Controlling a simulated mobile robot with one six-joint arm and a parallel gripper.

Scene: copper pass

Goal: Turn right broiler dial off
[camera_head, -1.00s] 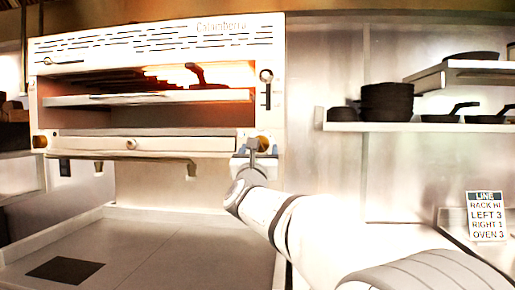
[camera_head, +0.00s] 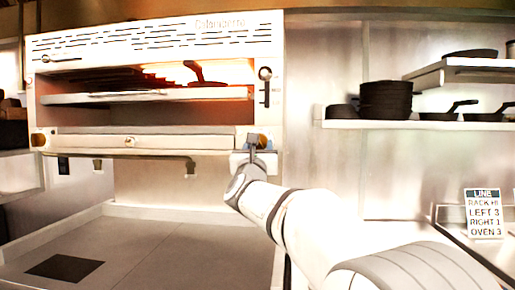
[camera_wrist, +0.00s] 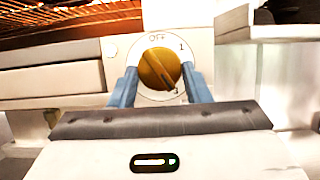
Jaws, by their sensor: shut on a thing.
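The right broiler dial (camera_wrist: 160,67) is a round brass knob on a white plate marked "Off" at the top and "1" at the upper right. In the head view the right dial (camera_head: 262,141) is mostly covered by my gripper (camera_head: 255,143), at the lower right corner of the white broiler (camera_head: 150,38).
The left broiler dial (camera_head: 38,139) is at the broiler's other end. A pan (camera_head: 205,76) sits inside on the rack. A shelf (camera_head: 345,125) with dark bowls and pans is at the right. A sign (camera_head: 484,213) reads "LEFT 3, RIGHT 1, OVEN 3".

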